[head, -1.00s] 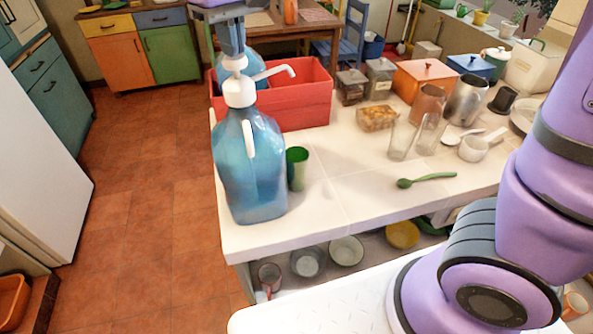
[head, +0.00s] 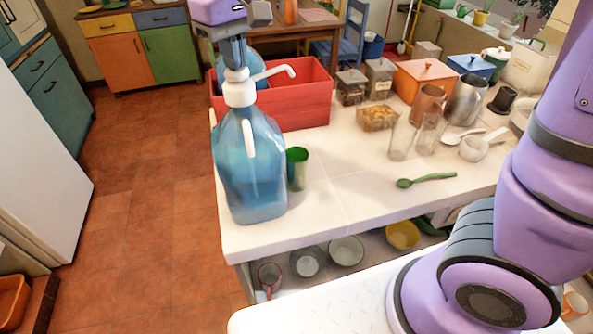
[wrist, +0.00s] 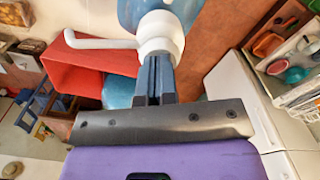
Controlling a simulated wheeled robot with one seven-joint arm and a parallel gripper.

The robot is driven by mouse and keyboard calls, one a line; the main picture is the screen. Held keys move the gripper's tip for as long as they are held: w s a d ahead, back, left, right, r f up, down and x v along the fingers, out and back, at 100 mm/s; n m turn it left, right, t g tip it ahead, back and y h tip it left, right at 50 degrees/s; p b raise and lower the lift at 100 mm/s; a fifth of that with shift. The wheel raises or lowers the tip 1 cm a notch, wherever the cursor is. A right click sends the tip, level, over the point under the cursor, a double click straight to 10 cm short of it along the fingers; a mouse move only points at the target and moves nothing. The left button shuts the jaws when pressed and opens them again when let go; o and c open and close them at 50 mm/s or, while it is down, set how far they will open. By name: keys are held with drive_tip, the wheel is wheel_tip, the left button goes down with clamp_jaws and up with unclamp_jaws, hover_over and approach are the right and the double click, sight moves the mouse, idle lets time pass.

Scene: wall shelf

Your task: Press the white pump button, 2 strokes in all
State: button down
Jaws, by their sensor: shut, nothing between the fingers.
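The blue translucent bottle (head: 250,180) stands upright at the near left corner of the white counter. Its white pump button (head: 236,74) sits low over the white collar (head: 240,94), and a white spout points right. My gripper (head: 234,64) is shut and empty, pointing down, with its fingertips appearing to touch the button's top. In the wrist view, the shut fingers (wrist: 154,60) meet the white pump (wrist: 160,35), covering part of it. The bottle's blue body (wrist: 182,8) shows at the top edge.
A red crate (head: 300,98) stands behind the bottle, with another blue bottle (head: 252,62) in it. A green cup (head: 297,168) is close on the bottle's right. Floor is open at left.

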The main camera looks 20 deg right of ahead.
drive_tip(key=shift+r, duration=2.15)
drive_tip(key=shift+f, duration=0.1)
drive_tip(key=shift+f, duration=2.05)
drive_tip(key=shift+r, duration=2.15)
drive_tip(key=shift+r, duration=3)
